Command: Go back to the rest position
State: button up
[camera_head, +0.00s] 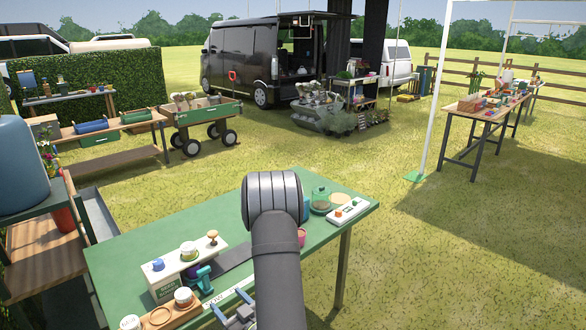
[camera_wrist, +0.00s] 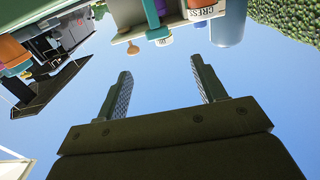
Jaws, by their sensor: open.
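My gripper (camera_wrist: 161,66) shows in the wrist view with its two dark, ridged fingers spread wide apart. Nothing is between them; only blue sky shows behind. The wrist view is upside down, with the table's things along its top edge, apart from the fingers. In the head view my dark arm stands up in front of the green table (camera_head: 125,252) and covers part of it. I cannot make out the gripper clearly there.
A white control box (camera_head: 348,211) lies at the right end. A blue tank (camera_head: 22,170) stands left.

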aim_at(204, 273)
jog(key=x, duration=1.6)
jog(key=shift+d, duration=0.1)
